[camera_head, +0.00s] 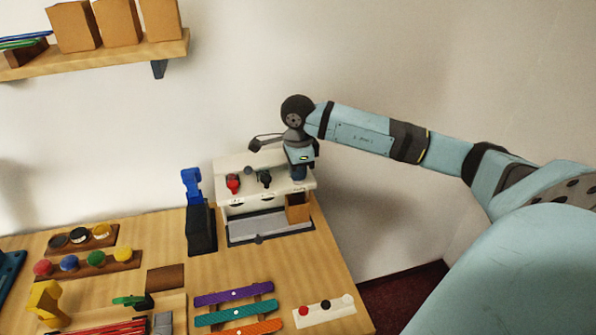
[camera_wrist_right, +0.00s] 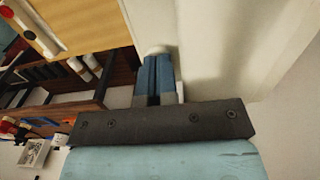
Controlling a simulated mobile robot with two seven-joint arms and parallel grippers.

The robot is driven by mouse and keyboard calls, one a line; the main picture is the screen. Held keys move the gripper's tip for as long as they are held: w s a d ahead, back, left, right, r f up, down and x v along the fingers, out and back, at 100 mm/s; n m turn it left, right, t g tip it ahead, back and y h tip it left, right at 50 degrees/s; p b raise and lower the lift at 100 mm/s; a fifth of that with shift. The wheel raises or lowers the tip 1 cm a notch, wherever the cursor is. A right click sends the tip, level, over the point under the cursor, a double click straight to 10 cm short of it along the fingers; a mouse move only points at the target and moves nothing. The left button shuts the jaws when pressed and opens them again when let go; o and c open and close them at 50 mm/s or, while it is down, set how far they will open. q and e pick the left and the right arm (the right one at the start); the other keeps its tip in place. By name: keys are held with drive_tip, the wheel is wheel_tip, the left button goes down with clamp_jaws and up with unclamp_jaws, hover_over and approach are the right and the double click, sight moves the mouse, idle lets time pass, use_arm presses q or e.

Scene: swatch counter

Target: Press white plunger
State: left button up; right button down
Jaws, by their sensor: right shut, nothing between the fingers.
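The white machine (camera_head: 222,190) stands at the back right of the counter, with a red-topped plunger (camera_head: 233,184) and a black-topped plunger (camera_head: 265,178) on it. My right gripper (camera_head: 299,174) points down over the machine's right end, to the right of the black one. Its blue fingers are shut and empty. In the right wrist view a white rounded top (camera_wrist_right: 157,49) shows just at the fingertips (camera_wrist_right: 158,58); it appears to be the white plunger. The fingers hide part of it, and I cannot tell whether they touch it. My left gripper is not in view.
A white strip (camera_head: 314,318) with red, black and white dots lies at the front right. A blue-and-black device (camera_head: 201,225) stands left of the machine. Coloured bars (camera_head: 234,293) and jar racks (camera_head: 90,265) lie nearer. A wall is close behind.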

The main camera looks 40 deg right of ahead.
drive_tip(key=shift+f, duration=0.15)
drive_tip(key=r+p, duration=0.2)
drive_tip(key=r, duration=0.3)
drive_tip(key=shift+d, duration=0.2)
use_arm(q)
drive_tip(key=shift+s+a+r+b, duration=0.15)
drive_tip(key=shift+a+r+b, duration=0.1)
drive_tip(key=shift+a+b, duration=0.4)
use_arm(e)
wheel_tip(320, 180, up, 9)
drive_tip(key=shift+a+r, duration=0.2)
drive_tip(key=shift+a, duration=0.05)
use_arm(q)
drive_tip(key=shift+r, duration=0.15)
